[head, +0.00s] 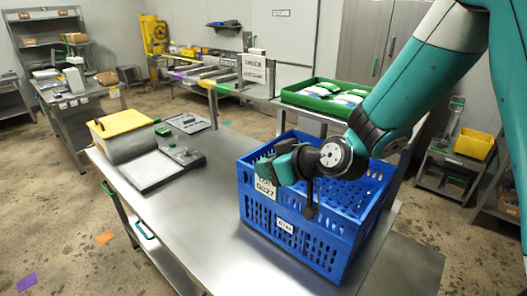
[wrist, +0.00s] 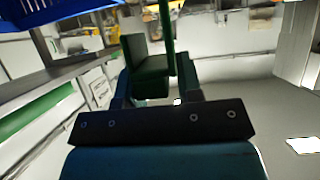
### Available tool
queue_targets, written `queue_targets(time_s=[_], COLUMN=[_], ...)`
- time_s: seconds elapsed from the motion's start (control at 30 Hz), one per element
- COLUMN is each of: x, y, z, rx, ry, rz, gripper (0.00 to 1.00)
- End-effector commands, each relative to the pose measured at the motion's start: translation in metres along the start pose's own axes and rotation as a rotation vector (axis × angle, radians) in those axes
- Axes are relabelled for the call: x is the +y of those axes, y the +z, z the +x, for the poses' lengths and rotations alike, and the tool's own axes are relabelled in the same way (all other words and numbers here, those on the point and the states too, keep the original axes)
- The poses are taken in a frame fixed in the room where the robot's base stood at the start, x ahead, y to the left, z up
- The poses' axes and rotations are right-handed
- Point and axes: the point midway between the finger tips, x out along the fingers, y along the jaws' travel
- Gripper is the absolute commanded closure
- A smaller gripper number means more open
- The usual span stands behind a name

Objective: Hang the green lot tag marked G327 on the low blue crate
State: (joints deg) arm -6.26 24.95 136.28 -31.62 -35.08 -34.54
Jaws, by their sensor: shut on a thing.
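The blue crate (head: 318,240) stands on the steel table, with a small white label on its front wall. My gripper (head: 278,166) is at the crate's near left corner, by the top rim. It is shut on the green lot tag (head: 265,187), whose white face reads LOT and what looks like G327. The tag's face is in front of the crate's corner; I cannot tell if its hook is over the rim. In the wrist view the green part of the tag (wrist: 148,62) is between my fingers (wrist: 152,92), and a blue piece of the crate (wrist: 40,10) shows top left.
On the steel table (head: 205,215) left of the crate are a grey bin with a yellow lid (head: 122,135), a flat grey box (head: 155,170) and a small tray (head: 187,122). A green tray with packs (head: 325,98) stands behind the crate. The table's front left is clear.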

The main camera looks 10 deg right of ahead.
Motion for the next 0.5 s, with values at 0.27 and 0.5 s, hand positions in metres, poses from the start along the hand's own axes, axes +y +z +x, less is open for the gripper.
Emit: queue_targets(time_s=[0.27, 0.5], x=[0.010, 0.028], y=[0.006, 0.016], z=[0.005, 0.010], rx=[0.000, -0.001], ry=[-0.001, 0.000], rz=[0.001, 0.001], gripper=[1.00, 1.00])
